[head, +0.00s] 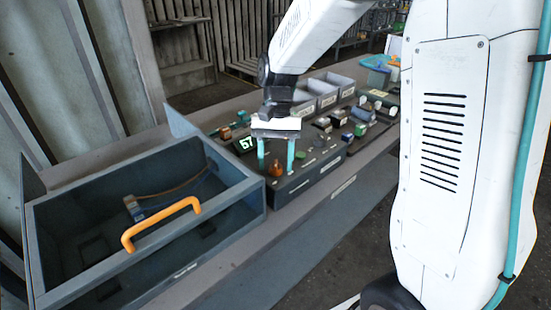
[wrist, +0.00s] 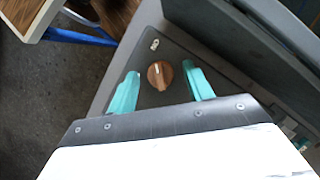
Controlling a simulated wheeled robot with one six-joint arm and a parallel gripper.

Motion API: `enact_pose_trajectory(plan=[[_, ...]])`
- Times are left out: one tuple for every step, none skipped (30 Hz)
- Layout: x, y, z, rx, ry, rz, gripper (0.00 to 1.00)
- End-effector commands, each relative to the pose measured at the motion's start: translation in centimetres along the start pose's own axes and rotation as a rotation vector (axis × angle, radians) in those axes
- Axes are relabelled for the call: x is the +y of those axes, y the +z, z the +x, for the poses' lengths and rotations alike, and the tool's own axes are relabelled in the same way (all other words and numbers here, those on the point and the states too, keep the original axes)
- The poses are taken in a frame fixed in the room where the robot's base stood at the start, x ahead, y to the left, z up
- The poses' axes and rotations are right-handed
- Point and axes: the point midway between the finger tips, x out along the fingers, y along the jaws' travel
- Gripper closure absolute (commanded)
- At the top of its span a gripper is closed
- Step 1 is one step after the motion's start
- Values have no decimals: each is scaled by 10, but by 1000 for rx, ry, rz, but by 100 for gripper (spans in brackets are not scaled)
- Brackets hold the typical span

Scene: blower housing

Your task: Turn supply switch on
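An orange-brown rotary knob (wrist: 160,75) with a pale pointer mark sits on a dark panel (wrist: 155,98) in the wrist view. I take it for the supply switch, but its small white label (wrist: 154,44) cannot be read. The pointer aims roughly toward that label. My gripper (wrist: 162,70) is open, with one teal finger on each side of the knob and visible gaps between. In the head view, my gripper (head: 276,165) points down over the panel's near-left end, and the knob (head: 276,169) shows between its fingers. Whether the fingertips reach knob height is unclear.
An open grey bin (head: 232,210) with an orange handle (head: 160,222) stands left of the panel. A lit green display (head: 246,143) is close behind my gripper. Several small parts and grey trays (head: 322,92) lie farther back. The bench's front strip (head: 350,185) is clear.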

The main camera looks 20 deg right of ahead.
Motion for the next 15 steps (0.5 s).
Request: enact_pose_trajectory(plan=[[0,0,0,0,0,0,49],[0,0,0,0,0,0,49],[0,0,0,0,0,0,49],[0,0,-1,0,0,0,49],[0,0,-3,1,0,0,49],[0,0,-6,1,-1,0,49],[0,0,-9,1,-1,0,49],[0,0,-14,1,-1,0,49],[0,-1,-20,3,-2,0,49],[0,-1,-25,2,-2,1,49],[0,-1,-31,3,-2,1,49],[0,-1,-38,2,-2,1,49],[0,-1,-43,3,-2,1,49],[0,-1,-48,2,-2,1,49],[0,-1,-55,3,-2,1,49]])
